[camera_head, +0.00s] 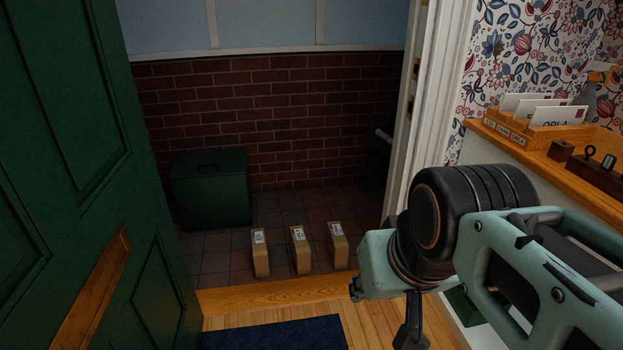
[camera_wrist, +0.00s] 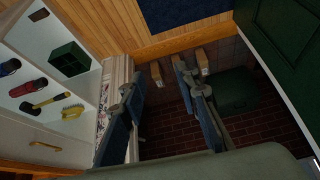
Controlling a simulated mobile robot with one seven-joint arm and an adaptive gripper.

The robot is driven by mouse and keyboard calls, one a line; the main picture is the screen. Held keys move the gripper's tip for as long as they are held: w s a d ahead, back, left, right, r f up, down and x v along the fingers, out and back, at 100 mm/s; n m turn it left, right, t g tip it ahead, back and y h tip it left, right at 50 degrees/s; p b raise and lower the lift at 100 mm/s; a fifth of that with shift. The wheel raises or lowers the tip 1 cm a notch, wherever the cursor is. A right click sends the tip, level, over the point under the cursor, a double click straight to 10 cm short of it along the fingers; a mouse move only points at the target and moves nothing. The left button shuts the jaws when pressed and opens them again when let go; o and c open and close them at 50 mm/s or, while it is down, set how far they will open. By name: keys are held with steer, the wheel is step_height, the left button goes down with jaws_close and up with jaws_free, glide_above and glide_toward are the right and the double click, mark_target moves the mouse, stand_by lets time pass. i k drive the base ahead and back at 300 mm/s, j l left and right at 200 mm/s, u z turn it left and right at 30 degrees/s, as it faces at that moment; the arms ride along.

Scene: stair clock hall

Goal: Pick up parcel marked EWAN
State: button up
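Three upright brown cardboard parcels stand in a row on the dark tiled floor just beyond the open door: a left parcel (camera_head: 261,258), a middle parcel (camera_head: 301,255) and a right parcel (camera_head: 338,250). Each has a white label near its top; the writing is too small to read, so I cannot tell which says EWAN. Two parcels (camera_wrist: 156,74) (camera_wrist: 202,62) show clearly in the upside-down wrist view; a finger hides most of any third. My gripper (camera_wrist: 162,100) is open and empty, its fingers wide apart. It is inside the doorway, apart from the parcels.
The green door (camera_head: 60,190) stands open at left. A wooden sill (camera_head: 275,295) and dark blue mat (camera_head: 275,335) lie before the parcels. A green box (camera_head: 211,190) stands behind them against the brick wall. The white door frame (camera_head: 415,110) and letter shelf (camera_head: 560,175) are at right.

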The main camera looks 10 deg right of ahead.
mark_target(337, 247)
steer(key=i+l+z, duration=0.1)
steer(key=i, duration=0.35)
steer(key=i+l+z, duration=0.15)
steer(key=i+l, duration=0.15)
steer(key=i, duration=0.2)
